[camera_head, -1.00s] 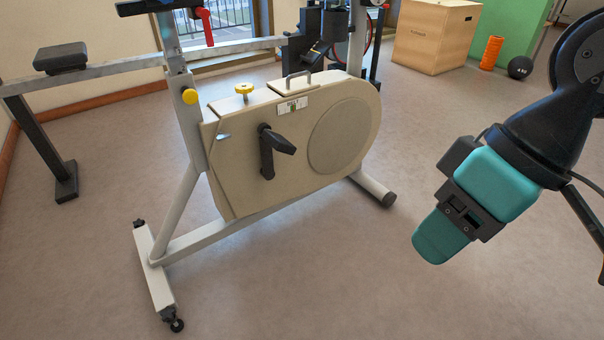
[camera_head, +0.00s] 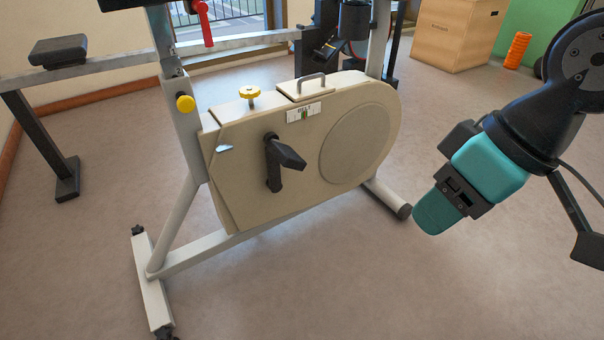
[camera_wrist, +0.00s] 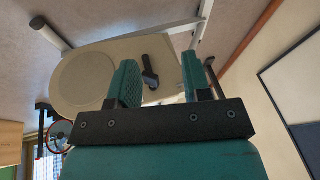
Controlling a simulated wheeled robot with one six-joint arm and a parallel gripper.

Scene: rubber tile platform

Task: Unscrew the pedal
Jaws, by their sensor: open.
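My teal gripper (camera_head: 432,212) is to the right of the bike, well apart from the pedal, with nothing held. In the wrist view, the two teal fingers of my gripper (camera_wrist: 161,85) are spread apart. The pedal (camera_wrist: 151,80) and the crank show beyond and between them, with the cover behind. Where the pedal joins the crank is too small to make out.
The bike's white floor bar (camera_head: 150,285) stands at the front left, and its rear foot (camera_head: 388,197) lies near my gripper. A wooden box (camera_head: 455,35) and an orange roller (camera_head: 517,50) stand at the back right. The floor in front is clear.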

